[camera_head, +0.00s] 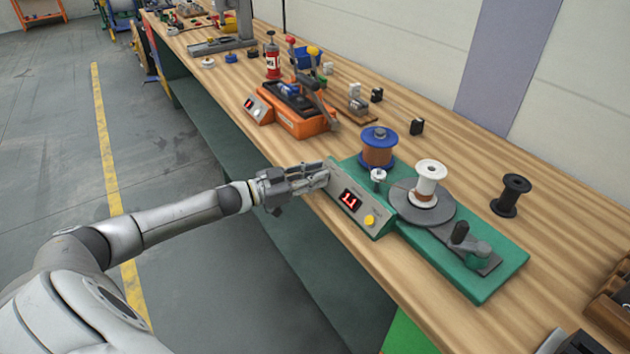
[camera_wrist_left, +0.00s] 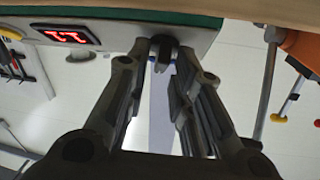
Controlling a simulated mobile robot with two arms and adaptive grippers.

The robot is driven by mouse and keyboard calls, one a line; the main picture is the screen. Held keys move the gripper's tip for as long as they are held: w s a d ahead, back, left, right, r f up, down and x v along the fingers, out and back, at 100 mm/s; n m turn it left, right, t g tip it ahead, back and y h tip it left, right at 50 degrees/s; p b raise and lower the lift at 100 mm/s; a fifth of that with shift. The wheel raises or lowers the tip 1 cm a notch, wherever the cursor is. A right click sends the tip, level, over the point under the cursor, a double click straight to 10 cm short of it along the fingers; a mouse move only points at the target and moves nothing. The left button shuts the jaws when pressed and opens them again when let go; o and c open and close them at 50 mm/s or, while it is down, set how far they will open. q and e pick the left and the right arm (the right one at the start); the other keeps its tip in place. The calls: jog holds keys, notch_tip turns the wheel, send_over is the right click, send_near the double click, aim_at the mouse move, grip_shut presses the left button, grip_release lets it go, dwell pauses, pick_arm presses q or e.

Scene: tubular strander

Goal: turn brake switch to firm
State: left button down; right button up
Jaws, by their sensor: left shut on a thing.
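The green machine (camera_head: 470,275) stands on the bench with a grey front panel, a red display (camera_head: 350,200) and a yellow knob (camera_head: 369,219). My left gripper (camera_head: 326,175) is at the panel's left end, beyond the display. In the left wrist view the display (camera_wrist_left: 68,36) shows upside down. There the gripper's fingertips (camera_wrist_left: 164,50) are closed around a small dark switch (camera_wrist_left: 166,50) on the panel, which I take as the brake switch. The fingers hide it in the head view. Its setting marks cannot be read. My right gripper does not show.
On the machine are a blue-and-copper spool (camera_head: 378,150) and a white spool (camera_head: 429,185) on a grey disc. A black spool (camera_head: 511,196) stands to the right. An orange device (camera_head: 300,118) sits to the left on the bench. The floor left of the bench is clear.

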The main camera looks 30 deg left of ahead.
pick_arm(q)
jog(key=m+g+h+b, duration=0.1)
jog(key=m, duration=0.1)
jog(key=m+g+h+b, duration=0.1)
jog(key=m, duration=0.1)
jog(key=shift+w+a+m+b, duration=0.2)
jog(key=shift+m+b, duration=0.1)
jog(key=shift+b, duration=0.1)
jog(key=shift+r+m+g+h+b, duration=0.1)
jog(key=shift+m+g+h+b, duration=0.8)
jog(key=shift+m+g, duration=1)
jog(key=shift+m, duration=0.3)
jog(key=c, duration=1.5)
grip_release()
jog(key=shift+c, duration=0.2)
jog(key=shift+s+a, duration=0.1)
jog(key=v, duration=1.2)
